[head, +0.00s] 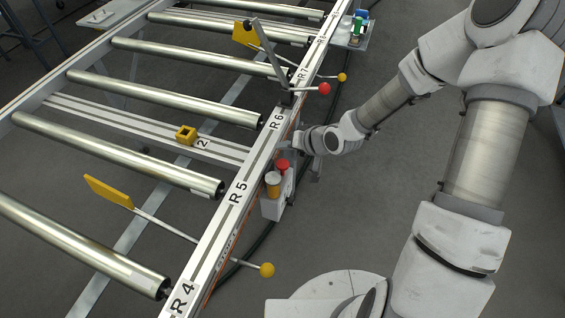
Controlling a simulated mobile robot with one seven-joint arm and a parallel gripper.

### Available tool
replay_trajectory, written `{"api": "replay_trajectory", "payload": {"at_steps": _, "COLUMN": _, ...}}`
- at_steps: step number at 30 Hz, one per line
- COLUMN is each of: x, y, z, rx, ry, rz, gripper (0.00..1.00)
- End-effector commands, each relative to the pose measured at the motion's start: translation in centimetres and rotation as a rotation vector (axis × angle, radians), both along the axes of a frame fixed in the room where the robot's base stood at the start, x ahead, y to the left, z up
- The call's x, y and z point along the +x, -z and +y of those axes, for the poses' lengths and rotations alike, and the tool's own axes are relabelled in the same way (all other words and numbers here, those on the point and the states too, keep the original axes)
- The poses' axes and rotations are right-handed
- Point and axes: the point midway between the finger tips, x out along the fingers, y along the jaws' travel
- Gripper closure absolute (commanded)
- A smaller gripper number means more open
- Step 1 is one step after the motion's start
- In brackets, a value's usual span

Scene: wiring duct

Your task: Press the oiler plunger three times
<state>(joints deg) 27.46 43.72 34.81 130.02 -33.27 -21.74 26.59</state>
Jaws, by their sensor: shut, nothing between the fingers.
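The oiler is a small pale box (274,206) fixed on the near side of the conveyor rail, just below the R 6 label. My gripper (298,141) is at the end of the arm, just above and to the right of the red knob in the picture. It is small here, shut and empty. I cannot tell whether it touches the knob.
The roller conveyor's labelled rail (236,192) runs diagonally beside the oiler. A lever with a red ball (324,88) stands above my gripper, and one with a yellow ball (267,270) sticks out below the oiler. The grey floor on the right is clear around my arm.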

Motion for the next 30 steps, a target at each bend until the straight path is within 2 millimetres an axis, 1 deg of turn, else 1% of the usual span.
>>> {"api": "replay_trajectory", "payload": {"at_steps": 20, "x": -0.01, "y": -0.02, "z": 0.01, "rx": -0.001, "ry": 0.001, "rz": 0.0, "gripper": 1.0}}
{"api": "replay_trajectory", "payload": {"at_steps": 25, "x": -0.11, "y": -0.24, "z": 0.07, "rx": -0.011, "ry": 0.0, "rz": 0.001, "gripper": 1.0}}
{"api": "replay_trajectory", "payload": {"at_steps": 30, "x": -0.14, "y": -0.98, "z": 0.02, "rx": -0.019, "ry": 0.002, "rz": 0.0, "gripper": 1.0}}
